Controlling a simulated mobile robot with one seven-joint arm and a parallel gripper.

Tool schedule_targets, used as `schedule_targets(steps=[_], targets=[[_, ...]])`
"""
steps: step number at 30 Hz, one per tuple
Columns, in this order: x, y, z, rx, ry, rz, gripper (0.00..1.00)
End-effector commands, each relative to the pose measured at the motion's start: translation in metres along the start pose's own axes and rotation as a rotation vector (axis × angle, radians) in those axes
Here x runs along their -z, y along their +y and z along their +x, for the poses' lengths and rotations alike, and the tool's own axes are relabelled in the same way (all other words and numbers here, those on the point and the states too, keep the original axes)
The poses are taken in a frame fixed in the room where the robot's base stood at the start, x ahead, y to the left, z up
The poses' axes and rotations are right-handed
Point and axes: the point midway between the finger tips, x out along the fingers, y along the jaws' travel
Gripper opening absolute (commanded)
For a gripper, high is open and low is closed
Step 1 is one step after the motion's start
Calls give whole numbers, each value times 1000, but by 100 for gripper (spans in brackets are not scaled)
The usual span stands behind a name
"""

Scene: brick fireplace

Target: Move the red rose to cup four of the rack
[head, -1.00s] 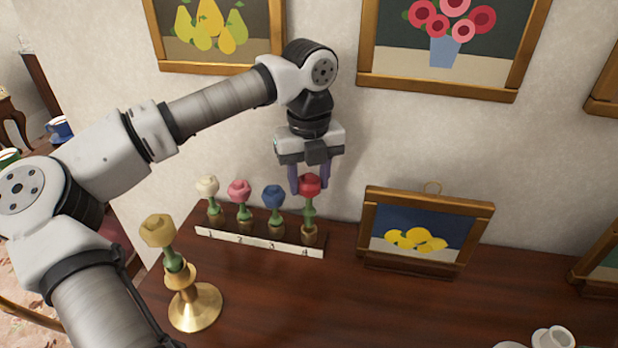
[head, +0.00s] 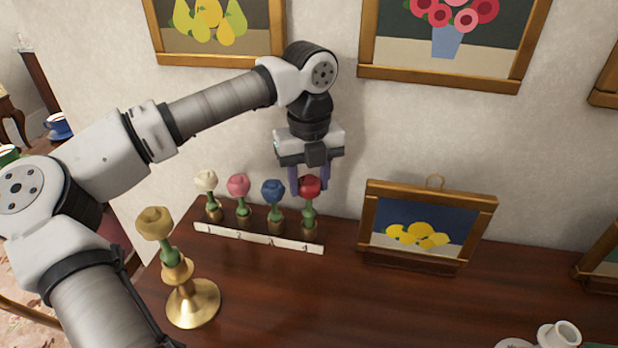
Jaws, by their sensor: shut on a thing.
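The red rose (head: 309,187) stands upright at the right end of the rack (head: 262,238), its green stem (head: 309,215) over or in the brass cup labelled 4 (head: 309,231). My gripper (head: 309,188) points down from above and is shut on the red rose's head. White (head: 206,181), pink (head: 238,186) and blue (head: 273,191) roses stand upright in the other cups, left of the red one. Whether the stem's lower end sits fully in the cup is too small to tell.
A yellow rose (head: 155,224) stands in a brass candlestick (head: 193,304) at the front left. A framed lemon picture (head: 418,237) stands right of the rack. A white vase (head: 559,335) is at the lower right. The middle of the wooden top (head: 330,300) is clear.

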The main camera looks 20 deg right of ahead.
Motion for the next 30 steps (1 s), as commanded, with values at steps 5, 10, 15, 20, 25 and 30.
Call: schedule_targets(steps=[5,10,15,20,25,30], targets=[[0,0,6,0,0,0,25],[0,0,10,0,0,0,25],[0,0,14,0,0,0,25],[0,0,18,0,0,0,25],[0,0,22,0,0,0,25],[0,0,23,0,0,0,51]])
